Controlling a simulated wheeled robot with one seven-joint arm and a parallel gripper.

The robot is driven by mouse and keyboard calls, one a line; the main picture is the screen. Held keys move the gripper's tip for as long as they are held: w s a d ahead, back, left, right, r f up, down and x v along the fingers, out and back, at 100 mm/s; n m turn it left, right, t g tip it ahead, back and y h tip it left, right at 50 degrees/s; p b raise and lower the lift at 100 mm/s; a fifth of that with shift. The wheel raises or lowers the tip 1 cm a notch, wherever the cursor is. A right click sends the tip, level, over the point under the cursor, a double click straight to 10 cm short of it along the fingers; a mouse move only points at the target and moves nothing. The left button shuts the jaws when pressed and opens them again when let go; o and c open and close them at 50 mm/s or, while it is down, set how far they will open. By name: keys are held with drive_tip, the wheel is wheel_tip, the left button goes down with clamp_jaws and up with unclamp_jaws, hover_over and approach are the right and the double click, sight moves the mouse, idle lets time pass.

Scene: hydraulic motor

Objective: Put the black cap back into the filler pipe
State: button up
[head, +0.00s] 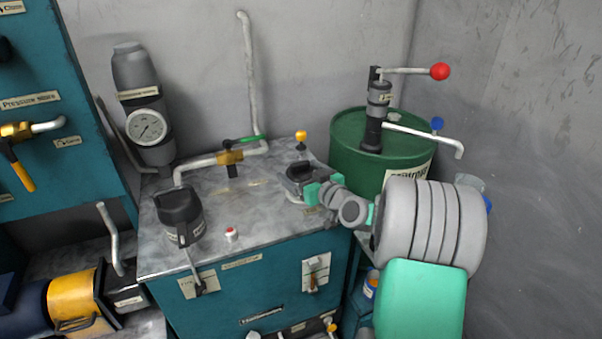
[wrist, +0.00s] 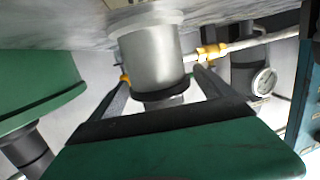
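The black cap (head: 299,171) is at the back right of the cabinet top in the head view. In the wrist view, which looks upside down, a silver-grey cylinder that looks like the filler pipe (wrist: 149,58) rises from the cabinet top. A dark rim (wrist: 163,98) shows at its free end, partly hidden by my gripper. My gripper (head: 316,192) is beside the cap. Its two fingers (wrist: 160,78) stand wide apart on either side of the pipe's end, with small gaps visible. Whether they touch the cap is hidden.
A black lidded jug (head: 180,217) and a small red-and-white item (head: 231,234) stand on the cabinet top (head: 265,222). A brass valve with a green lever (head: 231,157) is behind. A green drum (head: 347,150) with a hand pump (head: 378,100) stands close behind my arm.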

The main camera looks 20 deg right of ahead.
drive_tip(key=shift+r+p, duration=0.3)
drive_tip(key=shift+p, duration=0.05)
drive_tip(key=shift+r+p, duration=0.5)
drive_tip(key=shift+p, duration=0.15)
drive_tip(key=b+v, duration=0.1)
drive_tip(key=v, duration=1.1)
drive_tip(key=shift+f+b, duration=0.2)
drive_tip(key=shift+b, duration=0.2)
